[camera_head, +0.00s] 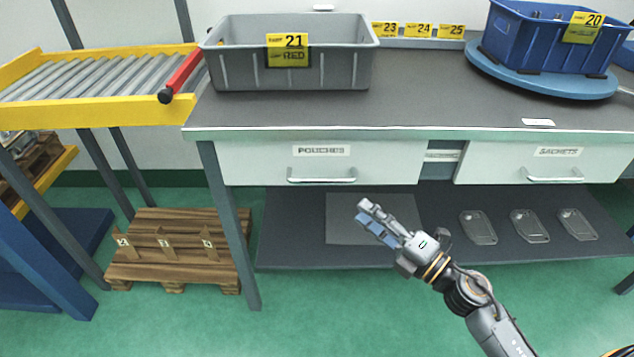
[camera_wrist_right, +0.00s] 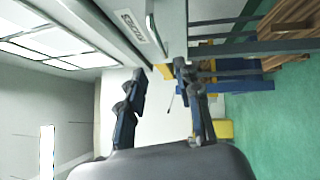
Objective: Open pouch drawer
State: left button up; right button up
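The pouch drawer (camera_head: 250,165) is a white drawer front labelled POUCHES under the left part of the workbench. It looks closed, with a pale bar handle (camera_head: 322,179) along its lower part. My right gripper (camera_head: 364,212) is in front of the bench, below and to the right of that handle in the head view, and apart from it. In the right wrist view its two fingers (camera_wrist_right: 160,72) are spread with nothing between them. The drawer label (camera_wrist_right: 132,25) shows at the top of that view. My left gripper is not in view.
A SACHETS drawer (camera_head: 555,160) is at the right. The lower shelf (camera_head: 290,235) holds a flat grey sheet and several clear pouches. A grey bin (camera_head: 225,65) and a blue bin (camera_head: 510,40) stand on the bench. A bench leg (camera_head: 230,225) and pallet (camera_head: 180,240) are at left.

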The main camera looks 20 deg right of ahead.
aim_at(323, 180)
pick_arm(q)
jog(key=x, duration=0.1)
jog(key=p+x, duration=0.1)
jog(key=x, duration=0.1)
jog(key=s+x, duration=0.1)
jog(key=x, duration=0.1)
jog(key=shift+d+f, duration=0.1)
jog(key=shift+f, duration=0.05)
pick_arm(e)
jog(key=x, duration=1.3)
jog(key=shift+d, duration=0.1)
grip_shut()
